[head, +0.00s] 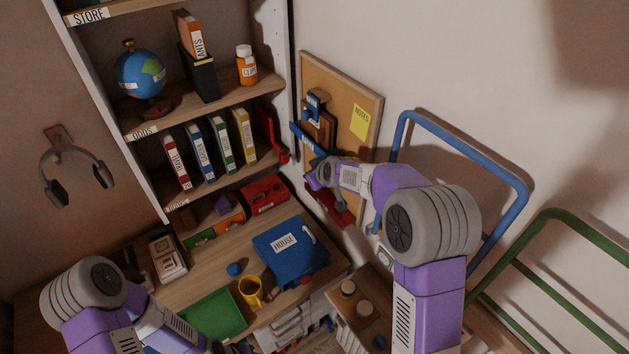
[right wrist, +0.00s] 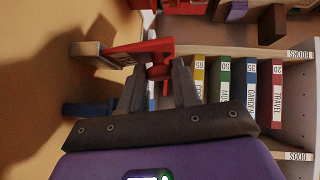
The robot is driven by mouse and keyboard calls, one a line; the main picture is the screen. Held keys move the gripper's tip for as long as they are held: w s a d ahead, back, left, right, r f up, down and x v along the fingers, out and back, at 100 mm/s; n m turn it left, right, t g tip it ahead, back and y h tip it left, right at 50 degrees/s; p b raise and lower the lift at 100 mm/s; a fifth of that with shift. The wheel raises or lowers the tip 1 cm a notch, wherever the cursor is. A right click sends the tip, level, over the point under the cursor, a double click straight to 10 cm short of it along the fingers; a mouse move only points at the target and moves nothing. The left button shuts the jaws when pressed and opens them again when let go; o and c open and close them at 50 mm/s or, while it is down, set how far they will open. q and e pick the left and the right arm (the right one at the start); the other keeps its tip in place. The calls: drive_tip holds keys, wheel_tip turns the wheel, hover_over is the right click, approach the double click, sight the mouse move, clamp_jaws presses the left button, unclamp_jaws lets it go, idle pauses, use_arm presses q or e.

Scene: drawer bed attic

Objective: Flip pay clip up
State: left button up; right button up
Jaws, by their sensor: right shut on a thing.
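A red clip shows on the lower part of the corkboard (head: 371,105) in the head view (head: 335,207), partly hidden by my right gripper. In the right wrist view the red clip (right wrist: 140,50) has a wooden block at one end and a small label that I cannot read. My right gripper (head: 317,178) is at the corkboard, with its fingers (right wrist: 160,85) shut on the red knob-like end of the clip. Blue clip pieces (head: 313,106) are higher on the corkboard. My left arm is at the lower left of the head view; its fingertips are not visible.
A yellow note (head: 360,121) is on the corkboard. A shelf (head: 200,110) with books and a globe (head: 140,74) stands to its left. Below, the desk (head: 195,290) holds a blue HOUSE box (head: 290,252), a yellow mug (head: 251,291) and a green tray (head: 212,318). A blue rail (head: 465,145) stands at the right.

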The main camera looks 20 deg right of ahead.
drive_tip(key=shift+d+r+y, duration=0.1)
drive_tip(key=shift+y, duration=0.2)
drive_tip(key=o, duration=1)
drive_tip(key=shift+o, duration=0.2)
